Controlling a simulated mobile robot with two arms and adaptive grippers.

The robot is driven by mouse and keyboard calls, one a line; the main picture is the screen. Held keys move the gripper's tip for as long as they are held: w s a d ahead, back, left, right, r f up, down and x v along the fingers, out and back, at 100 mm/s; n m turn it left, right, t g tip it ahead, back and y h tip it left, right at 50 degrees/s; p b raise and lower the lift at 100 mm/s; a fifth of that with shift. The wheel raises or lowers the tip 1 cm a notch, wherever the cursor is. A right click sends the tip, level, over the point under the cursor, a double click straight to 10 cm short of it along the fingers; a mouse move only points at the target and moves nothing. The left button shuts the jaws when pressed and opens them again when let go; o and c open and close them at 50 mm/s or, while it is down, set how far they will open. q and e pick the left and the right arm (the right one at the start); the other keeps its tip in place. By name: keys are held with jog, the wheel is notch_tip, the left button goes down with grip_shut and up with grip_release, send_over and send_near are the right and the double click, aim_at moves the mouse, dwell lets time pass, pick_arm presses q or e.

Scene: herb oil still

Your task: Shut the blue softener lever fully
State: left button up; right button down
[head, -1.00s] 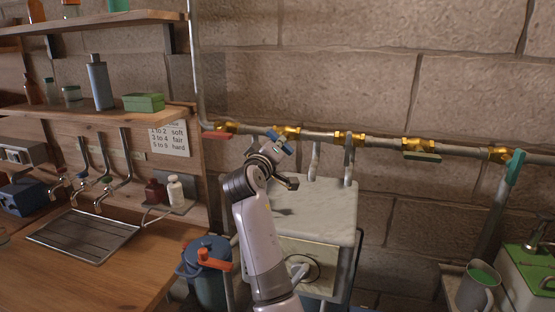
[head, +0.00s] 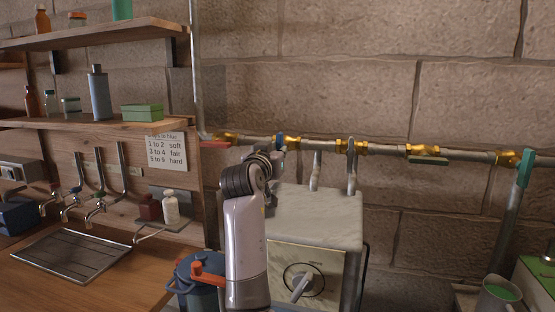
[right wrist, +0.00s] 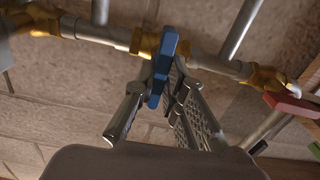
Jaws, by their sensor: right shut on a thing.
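The blue softener lever (head: 280,138) is on a brass valve of the wall pipe, above the white cabinet. In the head view only a small blue part shows; my right gripper (head: 276,157) hides the rest. In the right wrist view the blue lever (right wrist: 163,68) stands across the pipe line, pointing towards the camera. My right gripper (right wrist: 160,108) is shut on it, one finger on each side. How far the valve is turned is hard to tell. My left gripper is not in view.
The cabinet (head: 315,215) stands below. A shelf (head: 100,122) and sink taps are at left.

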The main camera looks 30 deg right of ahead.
jog(key=shift+f+m, duration=0.15)
jog(key=shift+m, duration=0.25)
jog(key=c, duration=1.7)
grip_release()
jog(key=shift+o, duration=0.2)
jog(key=shift+a, duration=0.1)
jog(key=v, duration=0.7)
jog(key=shift+s+a, duration=0.1)
jog(key=shift+s, duration=0.05)
